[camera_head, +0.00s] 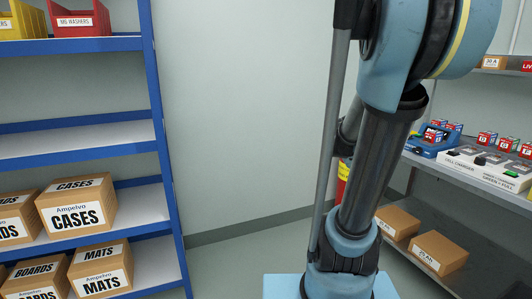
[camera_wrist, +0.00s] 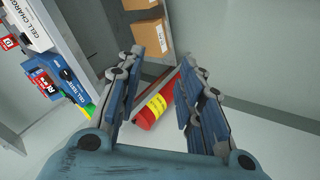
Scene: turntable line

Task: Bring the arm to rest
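My gripper (camera_wrist: 165,100) shows in the wrist view with its two blue-padded fingers spread apart. It is open, and nothing is held between the fingers. A red cylinder with a yellow label shows beyond the gap, apart from the fingers. My arm stands raised on its light blue base in the head view, right of the middle. My gripper is out of the picture in the head view.
A blue shelf rack (camera_head: 160,120) at left holds boxes and bins. A metal shelf (camera_head: 480,172) at right carries chargers, with cardboard boxes (camera_head: 438,252) below. The red cylinder (camera_wrist: 152,112) stands by the wall, partly hidden behind my arm. Floor between the racks looks clear.

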